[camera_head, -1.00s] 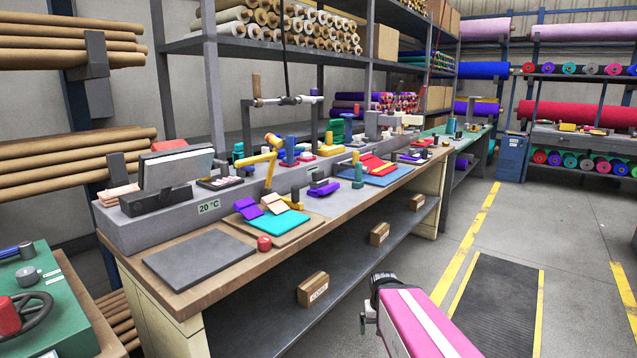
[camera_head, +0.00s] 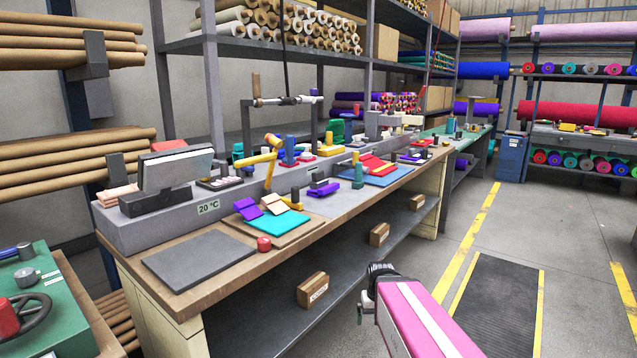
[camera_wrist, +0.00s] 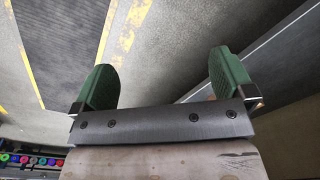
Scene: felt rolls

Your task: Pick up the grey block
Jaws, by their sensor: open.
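My gripper (camera_wrist: 166,76) shows in the wrist view with its two green fingers wide apart and nothing between them. Grey floor with yellow lines shows beyond the fingers. In the head view my pink arm is at the lower right, in front of the workbench (camera_head: 190,300) and apart from it. I cannot tell for sure which thing is the grey block. A flat dark grey slab (camera_head: 198,262) lies on the near end of the bench top. No grey block shows near the fingers in the wrist view.
A red knob-like piece (camera_head: 264,243), a teal cloth (camera_head: 277,223) and a monitor (camera_head: 170,172) stand or lie on the bench. Brown boxes (camera_head: 312,290) sit on its lower shelf. A green table (camera_head: 45,310) is at the left. The floor at the right is open.

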